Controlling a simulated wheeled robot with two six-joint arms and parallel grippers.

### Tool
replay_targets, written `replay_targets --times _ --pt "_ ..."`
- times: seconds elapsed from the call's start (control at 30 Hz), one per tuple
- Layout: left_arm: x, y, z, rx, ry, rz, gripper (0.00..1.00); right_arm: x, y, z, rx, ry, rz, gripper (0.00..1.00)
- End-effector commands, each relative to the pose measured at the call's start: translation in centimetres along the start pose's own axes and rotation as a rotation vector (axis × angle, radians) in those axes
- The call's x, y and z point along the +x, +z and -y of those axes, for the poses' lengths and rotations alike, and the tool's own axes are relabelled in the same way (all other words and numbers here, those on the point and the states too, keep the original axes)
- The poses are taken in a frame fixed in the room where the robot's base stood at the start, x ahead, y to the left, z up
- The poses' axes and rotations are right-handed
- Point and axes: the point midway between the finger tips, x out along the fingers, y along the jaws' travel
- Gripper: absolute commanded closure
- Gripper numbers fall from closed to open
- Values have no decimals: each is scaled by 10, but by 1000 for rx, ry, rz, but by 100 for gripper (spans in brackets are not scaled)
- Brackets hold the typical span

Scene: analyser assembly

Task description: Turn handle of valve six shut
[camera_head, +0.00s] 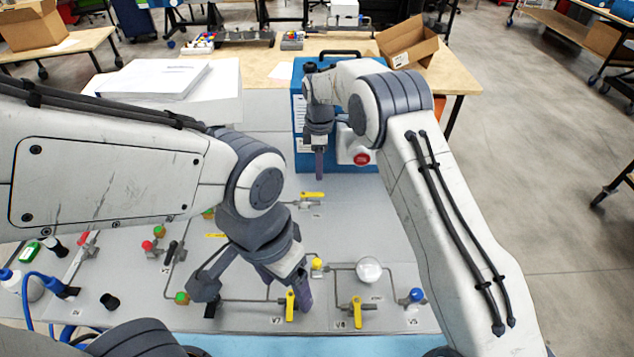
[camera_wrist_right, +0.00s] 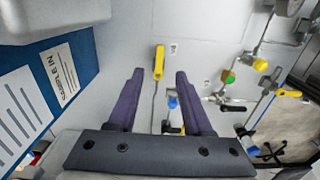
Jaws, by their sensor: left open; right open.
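The valve with the V6 label has a yellow handle (camera_head: 357,312) near the front edge of the grey panel (camera_head: 385,225). The handle points toward the front edge, across a pipe running left to right. My left gripper (camera_head: 285,284) is open and low over the panel, left of this handle. Its fingers are close to the yellow handle of V7 (camera_head: 290,305); I cannot tell whether they touch it. My right gripper (camera_head: 319,165) is open, points down beside the blue box and is far behind valve six. The right wrist view shows its empty fingers (camera_wrist_right: 160,77).
The blue box (camera_head: 300,80) stands at the back. A yellow handle (camera_head: 312,194) lies in front of it, and one (camera_wrist_right: 158,62) shows between the right fingertips. A round gauge (camera_head: 368,270) and blue-knobbed V5 (camera_head: 416,296) are near V6. My arms cover much of the panel.

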Motion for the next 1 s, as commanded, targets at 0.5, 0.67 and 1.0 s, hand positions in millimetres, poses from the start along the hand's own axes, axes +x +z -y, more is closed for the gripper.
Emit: replay_targets --times 0.5,0.67,1.0 --pt "-27 -1 -2 -1 0 0 22 84 -7 0 -8 0 0 50" --pt "-29 -1 -2 -2 0 0 22 94 -6 0 -7 0 0 50" --pt "-28 -1 -2 -1 0 0 22 95 -5 0 -5 1 -1 81"
